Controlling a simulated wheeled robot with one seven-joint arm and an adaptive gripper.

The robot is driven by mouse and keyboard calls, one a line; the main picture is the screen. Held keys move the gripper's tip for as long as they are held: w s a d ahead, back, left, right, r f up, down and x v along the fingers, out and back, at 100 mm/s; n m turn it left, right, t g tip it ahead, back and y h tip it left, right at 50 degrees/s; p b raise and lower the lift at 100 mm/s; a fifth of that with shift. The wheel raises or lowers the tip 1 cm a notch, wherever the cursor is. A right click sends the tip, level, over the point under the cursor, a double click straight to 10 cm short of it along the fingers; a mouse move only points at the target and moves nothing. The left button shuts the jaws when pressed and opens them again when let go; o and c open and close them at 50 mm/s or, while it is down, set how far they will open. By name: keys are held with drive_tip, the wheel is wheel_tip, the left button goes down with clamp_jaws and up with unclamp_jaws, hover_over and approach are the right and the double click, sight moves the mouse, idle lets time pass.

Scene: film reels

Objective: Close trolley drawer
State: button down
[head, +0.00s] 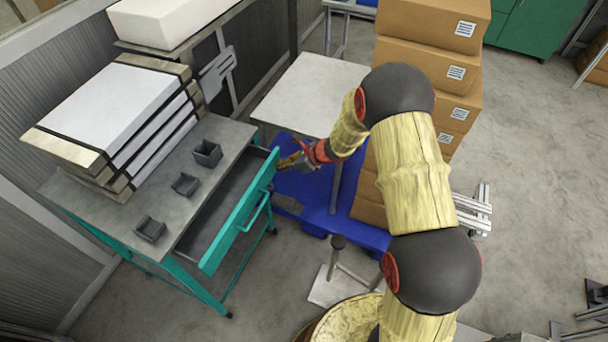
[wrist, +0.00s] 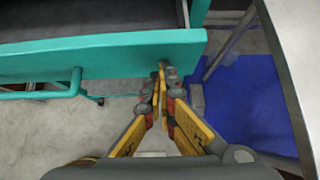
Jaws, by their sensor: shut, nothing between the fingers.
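The trolley (head: 135,180) has a grey top and a teal frame. Its teal-fronted drawer (head: 241,212) is pulled out toward the right, and its grey inside shows. The drawer handle (head: 256,212) is a teal bar on the front. My gripper (head: 283,163) is shut and empty, at the far end of the drawer front. In the wrist view the fingertips (wrist: 162,68) overlap the right end of the teal drawer front (wrist: 105,55), with the handle (wrist: 45,93) to their left. I cannot tell whether they touch it.
Small grey bins (head: 186,184) and a stack of white-topped slabs (head: 110,105) stand on the trolley. Cardboard boxes (head: 425,75) are stacked on a blue pallet (head: 310,195) behind my arm. A pale table (head: 308,90) stands beyond my gripper. Open floor lies right of the boxes.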

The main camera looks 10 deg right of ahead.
drive_tip(key=w+a, duration=0.2)
drive_tip(key=a, duration=0.1)
drive_tip(key=w+a, duration=0.2)
drive_tip(key=a, duration=0.1)
drive_tip(key=w+a, duration=0.3)
drive_tip(key=shift+r, duration=0.1)
